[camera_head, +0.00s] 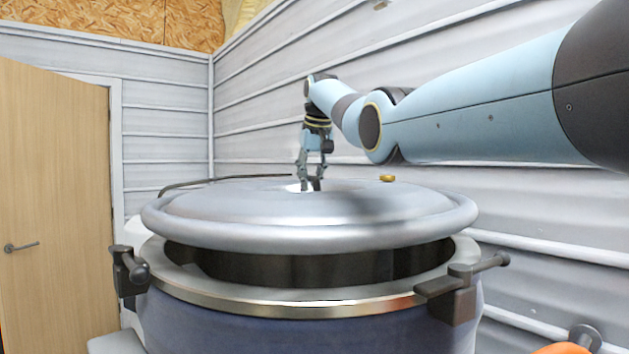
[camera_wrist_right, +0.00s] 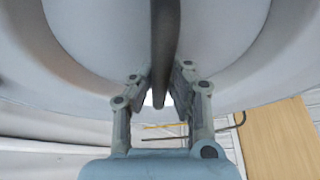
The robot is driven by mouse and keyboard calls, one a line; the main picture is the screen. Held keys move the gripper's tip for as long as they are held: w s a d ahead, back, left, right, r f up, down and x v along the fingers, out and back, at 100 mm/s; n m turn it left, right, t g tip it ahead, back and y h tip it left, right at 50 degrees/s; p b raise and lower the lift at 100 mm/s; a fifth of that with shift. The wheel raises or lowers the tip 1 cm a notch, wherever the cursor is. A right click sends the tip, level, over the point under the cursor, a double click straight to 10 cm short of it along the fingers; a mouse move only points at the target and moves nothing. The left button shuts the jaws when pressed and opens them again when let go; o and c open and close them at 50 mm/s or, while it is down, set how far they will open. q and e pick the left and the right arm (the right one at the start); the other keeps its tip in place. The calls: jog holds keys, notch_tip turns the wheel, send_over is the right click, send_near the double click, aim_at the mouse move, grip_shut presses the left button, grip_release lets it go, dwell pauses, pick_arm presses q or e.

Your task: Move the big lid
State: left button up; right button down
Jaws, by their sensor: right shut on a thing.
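The big lid (camera_head: 300,226) is a round silver metal disc in the head view. It hangs above the hopper (camera_head: 290,325), with a dark gap between the lid and the hopper's metal rim. My right gripper (camera_head: 311,185) reaches down to the middle of the lid's top. In the right wrist view the lid (camera_wrist_right: 92,28) fills the upper part. There the right gripper (camera_wrist_right: 159,90) is shut on the lid's dark bar handle (camera_wrist_right: 165,35), one finger on each side. My left gripper is not in view.
Dark clamps stand on the hopper's rim at the left (camera_head: 130,270) and right (camera_head: 460,284). A wooden door (camera_head: 50,170) is at the left. White panelled walls (camera_head: 260,105) stand close behind. An orange object (camera_head: 563,348) shows at the bottom right.

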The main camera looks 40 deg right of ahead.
aim_at(311, 200)
jog(key=shift+f+b, duration=1.9)
jog(key=shift+f, duration=1.1)
jog(key=shift+s+a, duration=0.1)
jog(key=shift+s, duration=0.05)
jog(key=c, duration=1.3)
grip_release()
jog(key=shift+s+a, duration=0.1)
jog(key=shift+s, duration=0.05)
jog(key=shift+o, duration=0.2)
jog(key=shift+f, duration=0.25)
jog(key=v, duration=1.2)
jog(key=shift+r, duration=0.2)
